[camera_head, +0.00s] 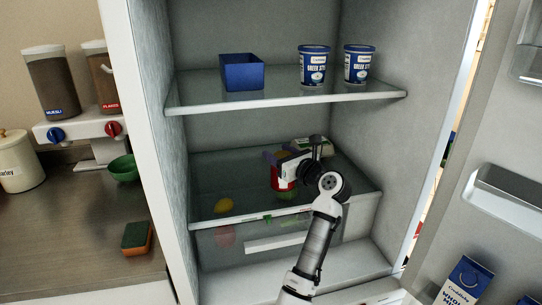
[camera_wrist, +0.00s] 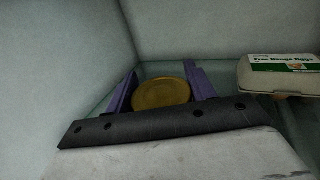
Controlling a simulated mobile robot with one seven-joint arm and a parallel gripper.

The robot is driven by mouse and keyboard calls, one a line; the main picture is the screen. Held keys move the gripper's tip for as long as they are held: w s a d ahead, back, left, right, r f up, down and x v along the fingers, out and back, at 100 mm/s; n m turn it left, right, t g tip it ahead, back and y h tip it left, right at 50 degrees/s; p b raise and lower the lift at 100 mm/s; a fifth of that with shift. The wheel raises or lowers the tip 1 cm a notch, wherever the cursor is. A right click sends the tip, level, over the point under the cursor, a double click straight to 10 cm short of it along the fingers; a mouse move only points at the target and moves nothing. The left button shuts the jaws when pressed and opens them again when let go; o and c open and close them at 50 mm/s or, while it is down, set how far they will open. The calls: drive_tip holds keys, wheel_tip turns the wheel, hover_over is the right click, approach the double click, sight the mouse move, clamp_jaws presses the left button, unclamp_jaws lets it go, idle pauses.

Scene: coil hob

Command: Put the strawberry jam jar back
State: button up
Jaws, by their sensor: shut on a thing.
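The jam jar (camera_head: 283,182) is red with a golden lid and is inside the open fridge, at the lower glass shelf. My gripper (camera_head: 279,160) is shut on it. In the wrist view the jar's round golden lid (camera_wrist: 160,93) sits between the two purple fingers of my gripper (camera_wrist: 162,88). The jar looks upright. Whether its base touches the shelf cannot be told, and my gripper and arm hide part of it.
An egg box (camera_wrist: 283,74) stands to the right of the jar, close to the right finger. The upper shelf (camera_head: 280,99) holds a blue bin (camera_head: 241,73) and two tubs (camera_head: 313,66). The fridge door (camera_head: 490,150) stands open.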

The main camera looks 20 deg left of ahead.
drive_tip(key=shift+w+a+f+p, duration=0.4)
drive_tip(key=shift+w+a+f, duration=0.2)
drive_tip(key=shift+a+f, duration=0.3)
drive_tip(key=shift+w+a+f+p, duration=0.35)
drive_tip(key=shift+w+a+f, duration=0.25)
drive_tip(key=shift+a+f, duration=0.2)
drive_tip(key=o, duration=1.5)
drive_tip(key=shift+f, duration=0.15)
drive_tip(key=b+v, duration=0.3)
drive_tip(key=v, duration=0.9)
